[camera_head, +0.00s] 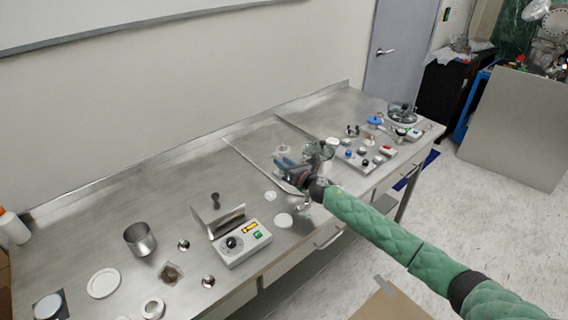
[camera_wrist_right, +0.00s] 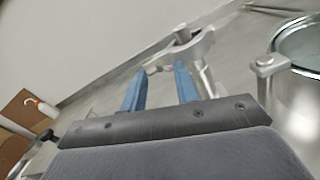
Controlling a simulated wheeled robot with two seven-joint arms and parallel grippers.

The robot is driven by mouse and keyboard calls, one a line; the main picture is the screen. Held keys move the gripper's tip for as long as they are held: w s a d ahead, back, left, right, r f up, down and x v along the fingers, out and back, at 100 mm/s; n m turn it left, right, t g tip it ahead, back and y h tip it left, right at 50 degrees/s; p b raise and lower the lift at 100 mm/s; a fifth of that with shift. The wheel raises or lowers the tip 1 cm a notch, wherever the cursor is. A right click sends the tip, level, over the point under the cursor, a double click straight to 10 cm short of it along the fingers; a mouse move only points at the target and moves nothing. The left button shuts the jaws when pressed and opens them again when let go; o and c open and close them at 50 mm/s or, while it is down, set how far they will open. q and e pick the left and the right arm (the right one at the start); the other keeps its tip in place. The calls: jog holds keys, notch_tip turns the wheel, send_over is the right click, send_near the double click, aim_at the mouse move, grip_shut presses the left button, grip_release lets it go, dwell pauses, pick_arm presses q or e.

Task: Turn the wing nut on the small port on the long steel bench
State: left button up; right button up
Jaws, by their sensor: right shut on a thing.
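My right gripper (camera_head: 281,163) reaches over the long steel bench (camera_head: 120,205) in the head view. In the right wrist view its two blue fingers (camera_wrist_right: 160,72) are shut on the small wing nut (camera_wrist_right: 158,69), which shows only partly between the tips. The wing nut sits at the side of a silver clamp (camera_wrist_right: 192,48) around the small port (camera_wrist_right: 183,36). The port's lower part runs down behind the right finger. In the head view the gripper and arm largely cover the port and nut. My left gripper is not in view.
A round vessel with a glassy top (camera_wrist_right: 300,45) stands close right of the port. A control box (camera_head: 243,242), a steel cup (camera_head: 140,239) and several small parts lie on the bench's left half. A panel with coloured knobs (camera_head: 365,158) is to the right.

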jog(key=o, duration=0.8)
jog(key=shift+o, duration=0.9)
jog(key=b+v, duration=0.2)
jog(key=v, duration=0.4)
jog(key=shift+f, duration=0.15)
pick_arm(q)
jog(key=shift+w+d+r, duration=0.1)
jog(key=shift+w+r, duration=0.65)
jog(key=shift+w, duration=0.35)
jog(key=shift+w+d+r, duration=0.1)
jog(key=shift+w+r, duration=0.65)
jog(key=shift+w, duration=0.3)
pick_arm(e)
jog(key=shift+v, duration=0.9)
